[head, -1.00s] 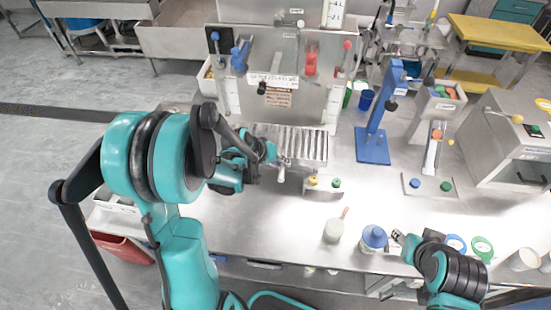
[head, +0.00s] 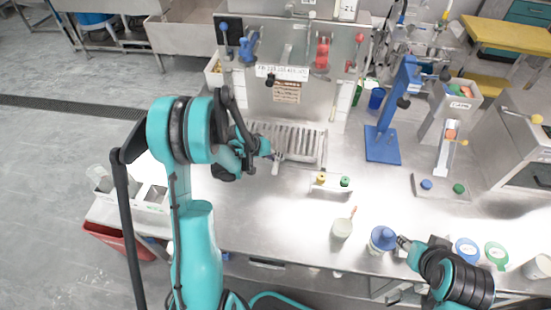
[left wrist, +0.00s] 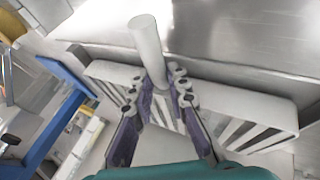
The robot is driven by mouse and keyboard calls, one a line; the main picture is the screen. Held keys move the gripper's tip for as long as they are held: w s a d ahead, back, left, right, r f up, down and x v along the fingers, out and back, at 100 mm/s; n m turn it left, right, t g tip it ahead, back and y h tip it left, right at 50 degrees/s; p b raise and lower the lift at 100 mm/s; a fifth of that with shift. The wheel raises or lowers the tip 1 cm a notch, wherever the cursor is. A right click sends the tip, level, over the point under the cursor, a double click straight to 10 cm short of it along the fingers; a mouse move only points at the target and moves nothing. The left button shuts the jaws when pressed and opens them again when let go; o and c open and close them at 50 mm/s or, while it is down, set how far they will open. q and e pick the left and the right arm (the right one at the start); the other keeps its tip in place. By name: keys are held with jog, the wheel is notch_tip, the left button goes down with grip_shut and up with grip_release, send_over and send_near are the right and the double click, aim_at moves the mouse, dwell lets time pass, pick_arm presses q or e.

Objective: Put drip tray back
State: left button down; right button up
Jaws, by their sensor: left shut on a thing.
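The drip tray (head: 318,150) is a grey slatted rectangle in front of the upright back panel of the machine (head: 290,65) in the head view. Its slats and pale round handle show in the left wrist view (left wrist: 147,42). My left gripper (head: 268,148) is at the tray's front side, shut on the handle; its fingers (left wrist: 165,85) sit on either side of it. I cannot tell whether the tray touches the table. My right gripper (head: 403,242) is beside a blue-lidded jar (head: 382,240); whether its fingers are open is unclear.
A blue press (head: 383,145) stands to the right. A cup (head: 341,229) is near the front edge. The table left of the cup is clear.

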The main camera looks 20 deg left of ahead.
pick_arm(q)
jog(key=shift+f, duration=0.1)
jog(key=c, duration=1.5)
grip_release()
